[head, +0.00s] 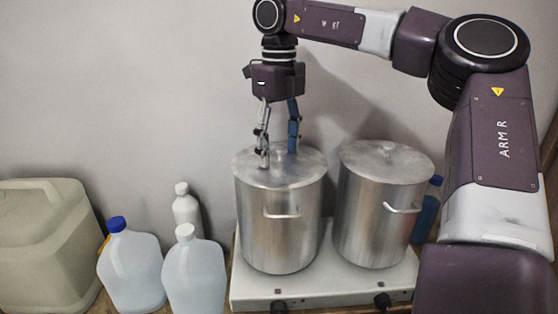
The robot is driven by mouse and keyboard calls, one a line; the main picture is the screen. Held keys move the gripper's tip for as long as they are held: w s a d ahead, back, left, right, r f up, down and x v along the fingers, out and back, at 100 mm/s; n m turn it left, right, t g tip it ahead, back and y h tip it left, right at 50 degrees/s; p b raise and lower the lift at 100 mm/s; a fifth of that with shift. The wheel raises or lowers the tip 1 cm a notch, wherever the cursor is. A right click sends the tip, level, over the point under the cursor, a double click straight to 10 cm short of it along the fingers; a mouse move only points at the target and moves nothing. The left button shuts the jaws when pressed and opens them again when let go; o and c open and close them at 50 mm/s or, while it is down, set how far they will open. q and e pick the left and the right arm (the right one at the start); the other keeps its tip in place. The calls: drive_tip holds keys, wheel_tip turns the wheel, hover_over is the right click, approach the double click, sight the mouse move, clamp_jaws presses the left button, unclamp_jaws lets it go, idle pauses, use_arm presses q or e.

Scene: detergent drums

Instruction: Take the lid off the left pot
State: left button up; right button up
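The left pot (283,236) is a tall steel pot with a side handle, standing on the left side of a white hotplate. Its flat metal lid (309,167) lies on its rim. My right gripper (278,157) points straight down over this lid, its two fingers spread apart. The fingertips are at about the height of the lid top, around its middle. I cannot clearly make out the lid's knob between them, nor whether the fingers touch it. My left gripper is not in view.
A second lidded pot (376,220) stands close to the right on the same hotplate (350,285). A blue bottle (428,212) is behind it. White bottles (187,212), pale jugs (132,268) and a large canister (45,250) stand at left. The wall is behind.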

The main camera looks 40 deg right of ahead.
sight(279, 147)
drive_tip(key=shift+s, duration=0.1)
clamp_jaws()
idle(0.3)
drive_tip(key=shift+d+r+b, duration=0.1)
drive_tip(key=shift+r+b, duration=0.2)
drive_tip(key=shift+r, duration=0.25)
wheel_tip(279, 147, up, 8)
drive_tip(key=shift+f+b, duration=0.15)
drive_tip(key=shift+b, duration=0.35)
drive_tip(key=shift+r, duration=0.6)
